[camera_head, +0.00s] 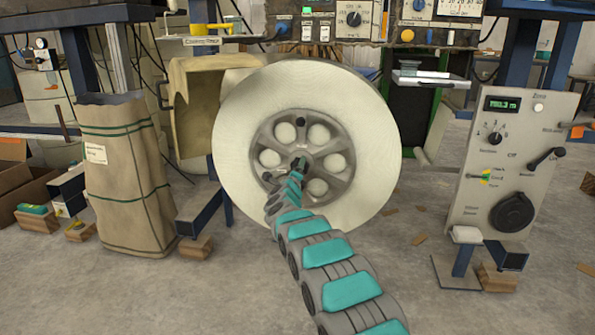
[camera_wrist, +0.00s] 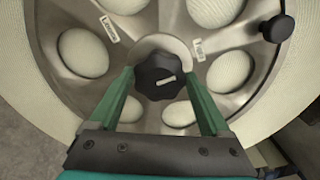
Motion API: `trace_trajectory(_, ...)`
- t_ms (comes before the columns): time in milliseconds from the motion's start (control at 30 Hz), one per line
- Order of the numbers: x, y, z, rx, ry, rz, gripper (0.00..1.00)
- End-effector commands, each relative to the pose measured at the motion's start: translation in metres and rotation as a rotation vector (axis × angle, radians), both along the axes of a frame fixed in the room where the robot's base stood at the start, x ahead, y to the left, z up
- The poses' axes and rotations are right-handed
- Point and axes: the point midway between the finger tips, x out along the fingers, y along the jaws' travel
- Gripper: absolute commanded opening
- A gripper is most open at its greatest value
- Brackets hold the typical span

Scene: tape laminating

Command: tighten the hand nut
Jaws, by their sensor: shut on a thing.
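The hand nut (camera_wrist: 160,76) is a black lobed knob with a light mark on its face. It sits at the hub centre of a large reel (camera_head: 240,125), over a pale round washer. My gripper (camera_wrist: 160,82) has one green finger on each side of the hand nut and is shut on it. In the head view my arm reaches up to the hub, and my gripper (camera_head: 299,166) there mostly hides the nut. The metal spoked hub (camera_head: 262,142) has several round openings showing the pale wound material.
A black handle knob (camera_wrist: 278,28) stands out from the hub's rim; it also shows in the head view (camera_head: 307,124). A grey control panel (camera_head: 510,160) stands at right, a brown paper sack (camera_head: 125,180) at left. The floor in front is mostly free.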

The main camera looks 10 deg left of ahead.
Motion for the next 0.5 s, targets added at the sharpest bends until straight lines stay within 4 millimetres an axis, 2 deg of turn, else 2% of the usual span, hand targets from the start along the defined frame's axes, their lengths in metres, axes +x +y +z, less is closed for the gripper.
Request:
trace_trajectory(367,0.0005,-0.0019,-0.0020,0.006,0.003,-0.003,0.26)
trace_trajectory(400,0.0005,-0.0019,-0.0020,0.006,0.003,-0.003,0.84)
trace_trajectory(500,0.0004,-0.0017,-0.0018,0.005,0.002,-0.002,0.95)
